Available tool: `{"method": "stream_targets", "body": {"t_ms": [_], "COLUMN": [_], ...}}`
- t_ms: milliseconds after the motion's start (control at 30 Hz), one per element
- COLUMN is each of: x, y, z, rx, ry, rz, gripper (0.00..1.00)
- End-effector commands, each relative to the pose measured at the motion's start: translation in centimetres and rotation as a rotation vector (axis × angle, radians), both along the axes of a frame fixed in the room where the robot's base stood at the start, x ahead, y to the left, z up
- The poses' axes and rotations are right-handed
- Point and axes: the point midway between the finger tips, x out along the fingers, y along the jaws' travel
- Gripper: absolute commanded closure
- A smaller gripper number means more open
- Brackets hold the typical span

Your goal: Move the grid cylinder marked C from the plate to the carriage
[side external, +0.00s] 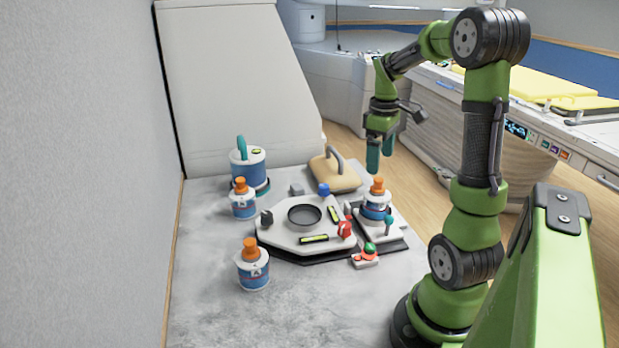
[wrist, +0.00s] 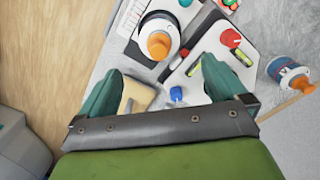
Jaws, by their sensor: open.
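A blue-and-white cylinder with an orange knob (side external: 376,205) stands upright on a pale plate (side external: 398,238) at the right of the table. It also shows in the wrist view (wrist: 157,43). Its letter is not readable, so I cannot confirm C. Left of it is a white eight-sided unit with an empty round dark recess (side external: 305,215); I take this as the carriage. My gripper (side external: 380,164) is open and empty, well above the cylinder on the plate. In the wrist view its teal fingers (wrist: 162,70) are spread apart with nothing between them touching.
Two similar orange-knobbed cylinders stand at the left (side external: 243,204) and front left (side external: 253,271). A larger blue canister (side external: 248,168) and a beige handled block (side external: 335,176) stand behind. The carriage carries a red knob (side external: 345,228) and blue knob (side external: 324,190).

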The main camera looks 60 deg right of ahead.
Motion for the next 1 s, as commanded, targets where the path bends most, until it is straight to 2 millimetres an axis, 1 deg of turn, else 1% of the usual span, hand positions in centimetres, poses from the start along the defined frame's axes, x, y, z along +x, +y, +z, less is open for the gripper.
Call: {"method": "stream_targets", "body": {"t_ms": [67, 167, 200, 267, 300, 367, 400, 500, 600, 700, 733, 833, 1000], "x": [0.6, 2.2, 2.9, 3.6, 3.9, 3.9, 3.6, 2.5, 1.3, 0.4, 0.3, 0.1, 0.1], "y": [1.1, 4.7, 6.9, 10.7, 13.3, 17.1, 19.4, 24.2, 27.4, 29.2, 29.5, 29.9, 29.8], "z": [0.8, 2.2, 2.9, 3.9, 4.4, 5.2, 5.5, 6.0, 6.1, 6.1, 6.1, 6.1, 6.1], "rx": [-0.010, -0.035, -0.042, -0.044, -0.034, -0.006, 0.021, 0.107, 0.192, 0.252, 0.262, 0.280, 0.280], "ry": [-0.021, -0.093, -0.137, -0.217, -0.272, -0.356, -0.406, -0.509, -0.572, -0.602, -0.607, -0.613, -0.612], "rz": [-0.002, -0.026, -0.042, -0.075, -0.099, -0.140, -0.168, -0.232, -0.284, -0.323, -0.328, -0.344, -0.347], "gripper": [0.01, 0.01, 0.01, 0.01, 0.01, 0.01, 0.01, 0.01, 0.01, 0.01, 0.01, 0.01, 0.01]}}
